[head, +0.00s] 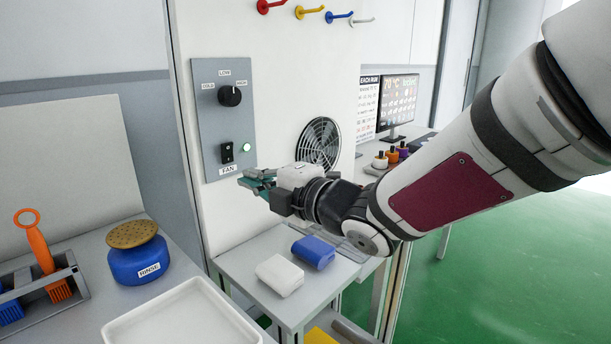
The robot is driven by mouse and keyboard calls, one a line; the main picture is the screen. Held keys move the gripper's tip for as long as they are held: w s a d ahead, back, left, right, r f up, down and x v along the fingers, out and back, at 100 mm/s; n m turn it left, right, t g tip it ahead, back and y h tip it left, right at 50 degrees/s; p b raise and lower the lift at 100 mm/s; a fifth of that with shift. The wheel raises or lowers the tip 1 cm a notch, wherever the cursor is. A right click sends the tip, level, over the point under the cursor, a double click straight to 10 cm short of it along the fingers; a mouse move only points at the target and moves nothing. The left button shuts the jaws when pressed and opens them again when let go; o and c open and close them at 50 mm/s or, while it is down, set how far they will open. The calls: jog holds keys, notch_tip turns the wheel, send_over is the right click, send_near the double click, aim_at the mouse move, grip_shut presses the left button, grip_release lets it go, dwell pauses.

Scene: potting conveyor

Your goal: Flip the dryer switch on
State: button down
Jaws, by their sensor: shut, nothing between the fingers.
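A grey control panel (213,125) is mounted on the white wall. Low on it is a black rocker switch (227,152) labelled FAN; no label in view says dryer. A small pale green lamp (247,147) sits just right of the switch; I cannot tell whether it is lit. Above is a black knob (230,95) with COLD, LOW and HIGH marks. My gripper (246,181) is shut and empty, its fingers pointing left, just below and to the right of the switch in the picture. It does not cover the switch. I cannot tell its distance from the panel.
A round fan grille (319,143) is in the wall behind my gripper. A white block (280,275) and a blue block (313,252) lie on the small table below. Left are a blue RINSE pot (139,262) and a white tray (112,332). Coloured hooks (310,13) are above.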

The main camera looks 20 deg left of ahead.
jog(key=v, duration=0.8)
jog(key=shift+d+f, duration=0.2)
jog(key=shift+f, duration=0.45)
jog(key=shift+s, duration=0.1)
